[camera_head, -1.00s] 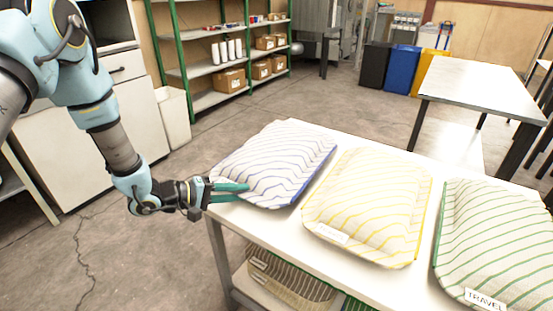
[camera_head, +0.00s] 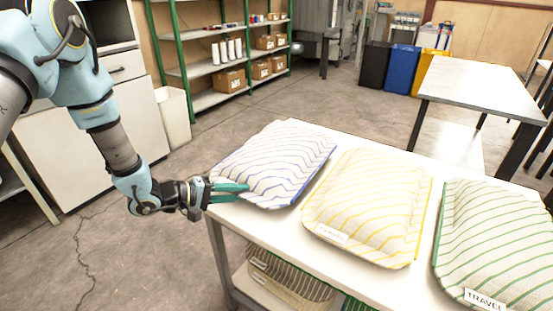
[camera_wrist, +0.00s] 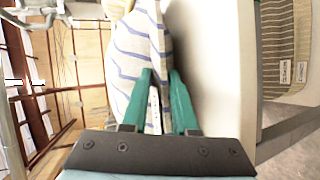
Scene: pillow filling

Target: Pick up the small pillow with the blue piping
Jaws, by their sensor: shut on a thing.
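The small pillow with blue piping (camera_head: 276,165) is white with blue stripes and lies at the left end of the white table. My gripper (camera_head: 232,190) is at its near left corner, with the green fingers shut on the pillow's edge. In the wrist view the striped pillow (camera_wrist: 130,62) is between and beyond the two green fingers of my gripper (camera_wrist: 160,105). The pillow still rests on the table in the head view.
A yellow-striped pillow (camera_head: 370,205) lies close to the right, and a green-striped pillow (camera_head: 492,240) with a TRAVEL label beyond it. More striped pillows (camera_head: 290,276) lie on the shelf under the white table (camera_head: 225,222). Open floor is left of the table.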

